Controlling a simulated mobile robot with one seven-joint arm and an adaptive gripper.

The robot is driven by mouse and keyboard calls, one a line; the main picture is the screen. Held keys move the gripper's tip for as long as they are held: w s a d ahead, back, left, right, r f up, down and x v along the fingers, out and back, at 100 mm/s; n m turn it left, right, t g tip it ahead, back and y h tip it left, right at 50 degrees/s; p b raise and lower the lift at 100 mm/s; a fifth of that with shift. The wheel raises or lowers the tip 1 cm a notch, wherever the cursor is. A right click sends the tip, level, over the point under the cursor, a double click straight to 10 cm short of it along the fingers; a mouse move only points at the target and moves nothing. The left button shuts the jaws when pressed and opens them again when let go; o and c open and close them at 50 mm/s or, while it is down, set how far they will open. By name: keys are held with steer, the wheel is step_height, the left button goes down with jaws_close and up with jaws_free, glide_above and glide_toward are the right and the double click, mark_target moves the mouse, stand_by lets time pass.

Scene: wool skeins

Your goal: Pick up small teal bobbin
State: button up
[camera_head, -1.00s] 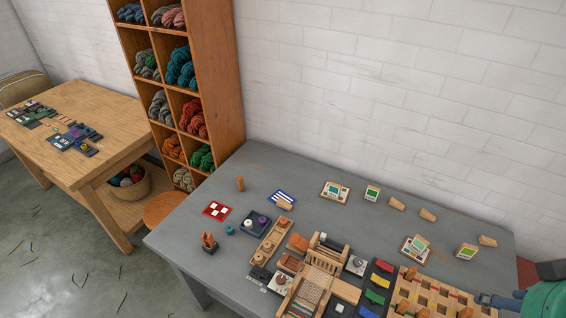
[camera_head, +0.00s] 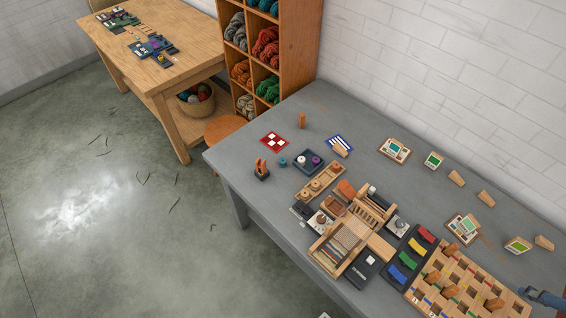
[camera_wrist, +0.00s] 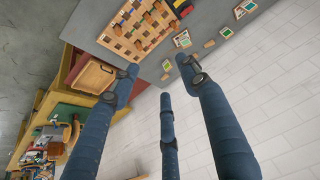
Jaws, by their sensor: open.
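The small teal bobbin (camera_head: 282,162) sits on the grey table (camera_head: 262,120) near its left edge in the head view. It is between a small dark stand with orange pieces (camera_head: 261,169) and a dark square tray with round pieces (camera_head: 308,160). My gripper (camera_wrist: 162,80) is open and empty in the wrist view, its blue fingers spread. In the head view only part of my gripper (camera_head: 543,297) shows at the lower right edge, far from the bobbin. The bobbin does not show in the wrist view.
A small wooden loom (camera_head: 345,240) and a wooden peg board (camera_head: 465,285) fill the table's front. A red-and-white card (camera_head: 274,141) lies behind the bobbin. A shelf of wool skeins (camera_head: 300,50) stands at the back left. Open floor (camera_head: 100,230) lies left of the table.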

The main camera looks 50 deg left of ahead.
steer(key=w+a+r+n+g+y+p, duration=0.1)
steer(key=w+a+r+n+g+p, duration=0.15)
steer(key=w+a, duration=1.3)
steer(key=w+a+f+n, duration=0.1)
steer(key=w+a+f, duration=0.3)
steer(key=a, duration=0.5)
steer(key=w+a+f, duration=0.1)
steer(key=w+a, duration=0.6)
steer(key=a, duration=0.3)
steer(key=a+f+n+g+p, duration=0.1)
steer(key=a+f, duration=0.6)
steer(key=a, duration=0.4)
steer(key=a+f+n+g+p, duration=0.1)
steer(key=a+f, duration=0.7)
steer(key=a, duration=0.4)
steer(key=s+a+f, duration=0.5)
steer(key=a+f, duration=0.3)
steer(key=s+a+f+n+g+h+p, duration=0.1)
steer(key=s+a+f, duration=0.4)
steer(key=a+f, duration=0.4)
steer(key=shift+s+a+f, duration=0.2)
steer(key=shift+f, duration=0.1)
